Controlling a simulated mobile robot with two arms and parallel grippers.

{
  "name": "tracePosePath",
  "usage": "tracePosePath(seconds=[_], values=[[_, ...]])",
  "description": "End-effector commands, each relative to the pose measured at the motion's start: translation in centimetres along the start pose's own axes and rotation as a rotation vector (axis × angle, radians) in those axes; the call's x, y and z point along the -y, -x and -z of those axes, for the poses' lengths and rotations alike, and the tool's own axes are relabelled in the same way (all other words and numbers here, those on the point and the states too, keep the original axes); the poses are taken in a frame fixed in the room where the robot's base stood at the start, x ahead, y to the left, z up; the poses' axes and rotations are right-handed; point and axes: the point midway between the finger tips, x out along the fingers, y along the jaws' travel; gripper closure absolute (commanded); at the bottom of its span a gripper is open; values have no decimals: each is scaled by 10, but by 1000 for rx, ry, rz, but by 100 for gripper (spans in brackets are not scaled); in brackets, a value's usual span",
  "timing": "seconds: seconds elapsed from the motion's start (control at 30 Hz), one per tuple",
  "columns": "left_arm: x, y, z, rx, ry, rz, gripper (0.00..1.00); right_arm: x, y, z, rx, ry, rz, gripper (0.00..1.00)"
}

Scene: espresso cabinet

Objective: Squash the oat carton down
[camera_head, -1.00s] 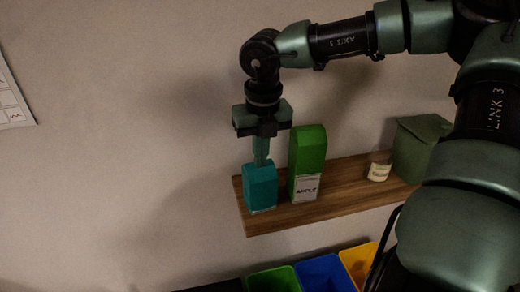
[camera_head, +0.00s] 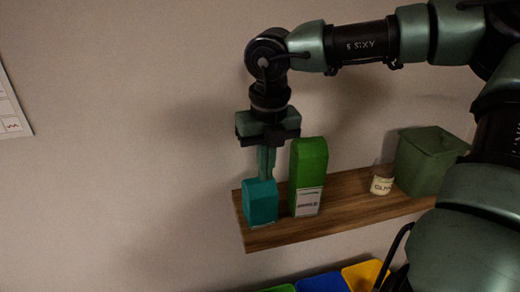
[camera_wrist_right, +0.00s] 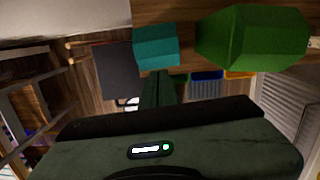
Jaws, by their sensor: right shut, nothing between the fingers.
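A teal carton (camera_head: 261,204) stands upright at the left end of the wooden shelf (camera_head: 340,210). It is low beside the taller green carton (camera_head: 308,165), which has a white label. I see no readable label on the teal one. My right gripper (camera_head: 266,177) points down, shut and empty, with its fingertips at the top of the teal carton. In the right wrist view, the shut fingers (camera_wrist_right: 160,76) reach to the teal carton (camera_wrist_right: 156,50), with the green carton (camera_wrist_right: 254,38) to the right. Whether the tips touch is hard to tell. My left gripper is out of view.
A small labelled jar (camera_head: 382,182) and a dark green lidded box (camera_head: 428,160) stand farther right on the shelf. Below are blue (camera_head: 322,283) and yellow (camera_head: 364,274) bins, and a green one.

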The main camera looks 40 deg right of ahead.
Motion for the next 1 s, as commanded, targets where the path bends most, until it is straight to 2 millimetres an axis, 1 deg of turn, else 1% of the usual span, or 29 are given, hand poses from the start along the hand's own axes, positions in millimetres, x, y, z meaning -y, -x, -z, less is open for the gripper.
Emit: tracePosePath(seconds=[0.1, 0.2, 0.3, 0.4, 0.5, 1.0], values=[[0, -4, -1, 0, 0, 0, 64, 0, 22, -1, 6, -1, -1, 100], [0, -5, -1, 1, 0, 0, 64, 0, 39, 0, 5, 0, -1, 100], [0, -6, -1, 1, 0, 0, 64, 0, 52, 0, 4, -1, -1, 100], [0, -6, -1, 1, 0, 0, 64, 0, 59, 1, 1, 1, 0, 100], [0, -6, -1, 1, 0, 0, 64, 0, 61, 1, 0, 2, -1, 100], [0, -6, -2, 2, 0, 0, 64, 0, 61, 1, 0, 1, -1, 100]])
